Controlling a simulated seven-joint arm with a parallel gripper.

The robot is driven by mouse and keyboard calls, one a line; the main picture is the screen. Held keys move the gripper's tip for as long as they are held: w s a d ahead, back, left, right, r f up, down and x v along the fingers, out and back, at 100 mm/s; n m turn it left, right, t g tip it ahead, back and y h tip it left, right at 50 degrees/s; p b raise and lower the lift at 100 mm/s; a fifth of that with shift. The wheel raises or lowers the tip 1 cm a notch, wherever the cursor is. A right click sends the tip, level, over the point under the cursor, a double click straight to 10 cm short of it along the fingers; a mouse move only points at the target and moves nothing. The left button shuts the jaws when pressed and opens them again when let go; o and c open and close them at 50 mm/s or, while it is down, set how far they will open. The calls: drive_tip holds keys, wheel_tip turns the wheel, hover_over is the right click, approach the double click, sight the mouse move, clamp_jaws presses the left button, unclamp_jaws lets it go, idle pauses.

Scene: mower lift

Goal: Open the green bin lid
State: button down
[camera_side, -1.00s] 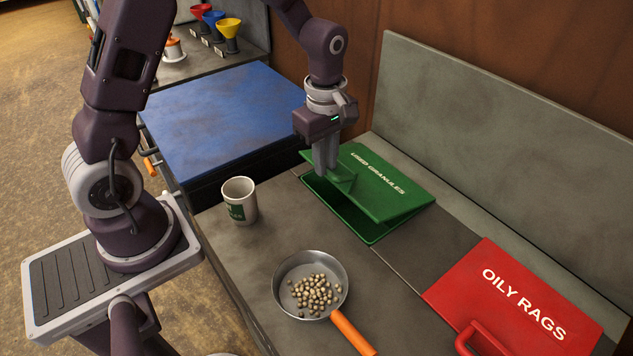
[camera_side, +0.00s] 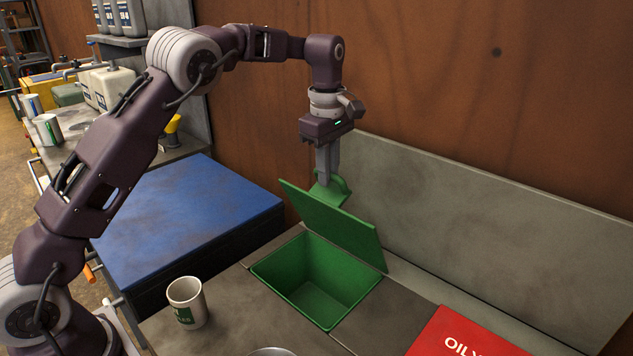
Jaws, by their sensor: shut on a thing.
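The green bin lid (camera_side: 335,224) is raised steeply on its back edge, tilted toward the wall, with its plain underside facing the camera. The green bin (camera_side: 318,290) below it is uncovered and looks empty; it is set into the grey bench. My gripper (camera_side: 326,178) is above the lid's upper edge, pointing down, with its fingers shut on the green lid handle (camera_side: 338,186). Part of the handle is hidden behind the lid and the fingers.
A red lid (camera_side: 462,338) lies flat at the lower right. A white and green cup (camera_side: 187,302) stands at the bench's front left, and a pan rim (camera_side: 270,352) shows at the bottom edge. A blue-topped block (camera_side: 185,215) is left of the bin. A grey backboard (camera_side: 480,215) rises behind.

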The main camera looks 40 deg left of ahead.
drive_tip(key=shift+w+a, duration=0.1)
drive_tip(key=shift+w, duration=0.3)
drive_tip(key=c, duration=1.4)
unclamp_jaws()
